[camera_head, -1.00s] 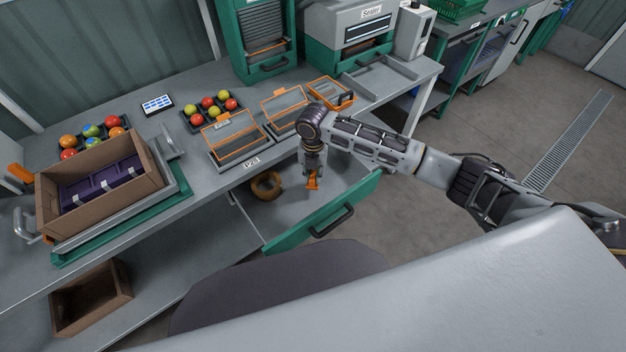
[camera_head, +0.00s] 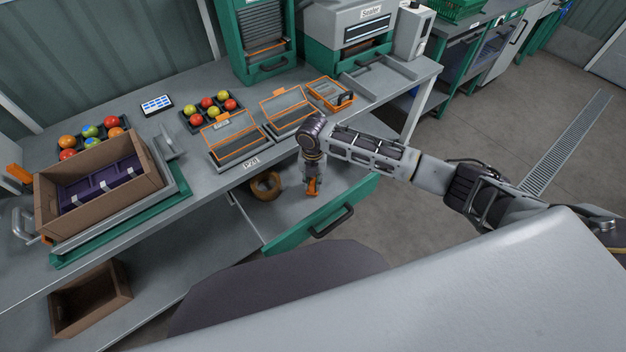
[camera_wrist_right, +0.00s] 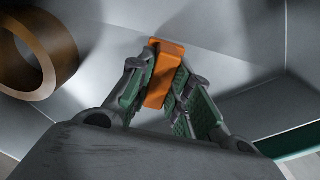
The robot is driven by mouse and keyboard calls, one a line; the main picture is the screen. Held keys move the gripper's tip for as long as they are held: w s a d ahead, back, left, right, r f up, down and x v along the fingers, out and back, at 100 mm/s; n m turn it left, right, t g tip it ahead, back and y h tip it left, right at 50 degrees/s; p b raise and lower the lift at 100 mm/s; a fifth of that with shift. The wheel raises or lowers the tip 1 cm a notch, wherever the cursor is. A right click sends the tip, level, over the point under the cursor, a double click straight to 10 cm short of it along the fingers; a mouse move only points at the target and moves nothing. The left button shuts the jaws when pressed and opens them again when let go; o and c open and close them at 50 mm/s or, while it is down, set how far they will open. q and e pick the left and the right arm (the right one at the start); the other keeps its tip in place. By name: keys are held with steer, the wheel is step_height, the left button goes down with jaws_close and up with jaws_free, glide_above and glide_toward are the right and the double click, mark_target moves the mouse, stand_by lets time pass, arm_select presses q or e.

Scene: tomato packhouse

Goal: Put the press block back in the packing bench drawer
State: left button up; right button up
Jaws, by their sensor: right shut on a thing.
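The press block (camera_wrist_right: 165,72) is orange and sits between the fingers of my right gripper (camera_wrist_right: 160,92) in the right wrist view. My right gripper (camera_head: 312,188) is shut on it, pointing down inside the open drawer (camera_head: 290,205) of the packing bench. In the head view the block (camera_head: 313,187) shows as a small orange piece at the fingertips. Whether it touches the drawer floor I cannot tell. The drawer has a green front (camera_head: 340,200) with a dark handle. My left gripper is not in view.
A brown tape roll (camera_wrist_right: 38,55) lies in the drawer beside the gripper; it also shows in the head view (camera_head: 266,185). On the bench (camera_head: 185,160) above stand orange-framed trays (camera_head: 236,150), a tomato tray (camera_head: 212,122) and a cardboard box (camera_head: 98,205). The drawer floor around the block looks clear.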

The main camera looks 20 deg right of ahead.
mark_target(313, 179)
steer(key=shift+f, duration=0.1)
steer(key=o, duration=0.9)
step_height(313, 179, up, 12)
steer(key=shift+r+p, duration=0.1)
steer(key=shift+p, duration=0.3)
stand_by(0.5)
